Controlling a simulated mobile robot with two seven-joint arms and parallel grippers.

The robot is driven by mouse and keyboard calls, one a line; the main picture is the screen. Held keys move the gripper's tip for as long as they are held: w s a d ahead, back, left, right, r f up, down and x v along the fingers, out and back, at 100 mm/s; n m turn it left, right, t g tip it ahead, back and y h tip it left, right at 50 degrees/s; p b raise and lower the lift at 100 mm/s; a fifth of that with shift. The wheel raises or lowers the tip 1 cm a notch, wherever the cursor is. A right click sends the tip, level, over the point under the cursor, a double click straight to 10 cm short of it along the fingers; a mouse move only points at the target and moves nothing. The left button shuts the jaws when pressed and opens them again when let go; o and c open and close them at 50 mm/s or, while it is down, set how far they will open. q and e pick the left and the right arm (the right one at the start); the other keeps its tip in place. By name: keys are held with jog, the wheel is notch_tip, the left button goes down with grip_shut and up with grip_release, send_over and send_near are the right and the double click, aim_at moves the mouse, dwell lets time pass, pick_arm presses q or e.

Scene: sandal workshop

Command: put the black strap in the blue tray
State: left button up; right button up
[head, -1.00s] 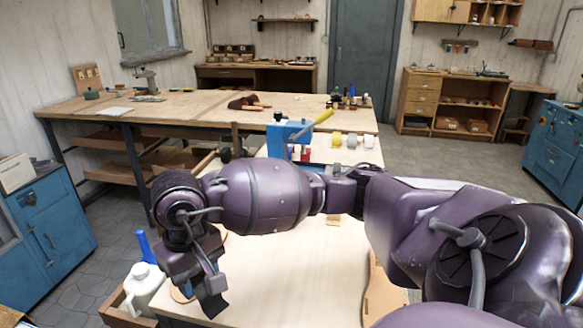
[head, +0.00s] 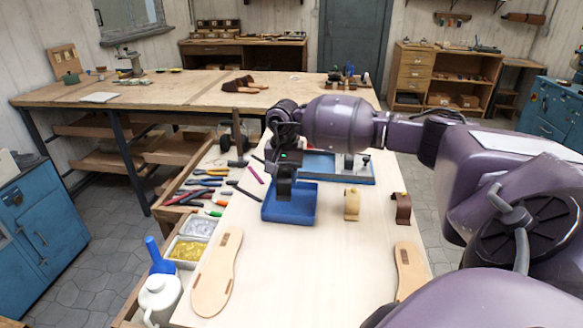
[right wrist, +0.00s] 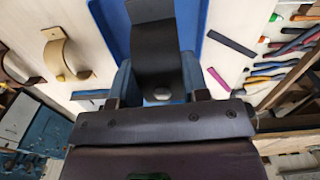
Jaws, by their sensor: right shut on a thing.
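The black strap (right wrist: 155,52) is a wide, dark, curved band between the fingers of my right gripper (right wrist: 158,88) in the right wrist view. In the head view the strap (head: 283,187) hangs below my right gripper (head: 284,168), over the blue tray. The gripper is shut on it. The blue tray (head: 302,211) is a shallow box on the pale bench, and its blue rim (right wrist: 112,22) shows behind the strap in the right wrist view. I cannot tell whether the strap touches the tray floor. My left gripper is not in view.
A tan curved strap (head: 351,204) and a brown one (head: 403,209) stand right of the tray. Sole pieces (head: 217,272) lie nearer. Tools (head: 205,182) and small bins (head: 186,250) line the left side. A blue-based fixture (head: 335,168) stands behind, partly hidden by my arm.

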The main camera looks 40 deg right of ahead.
jog(key=d, duration=0.2)
jog(key=shift+w+d+m, duration=0.2)
jog(key=shift+d+m, duration=0.1)
jog(key=shift+f, duration=0.5)
jog(key=shift+f+b, duration=0.6)
jog(key=shift+f, duration=0.65)
notch_tip(320, 180, down, 3)
jog(key=shift+r+b, duration=0.1)
jog(key=shift+b, duration=0.95)
jog(key=shift+f+b, duration=0.45)
jog(key=shift+f, duration=0.25)
jog(key=shift+f, duration=0.15)
jog(key=shift+f, duration=0.1)
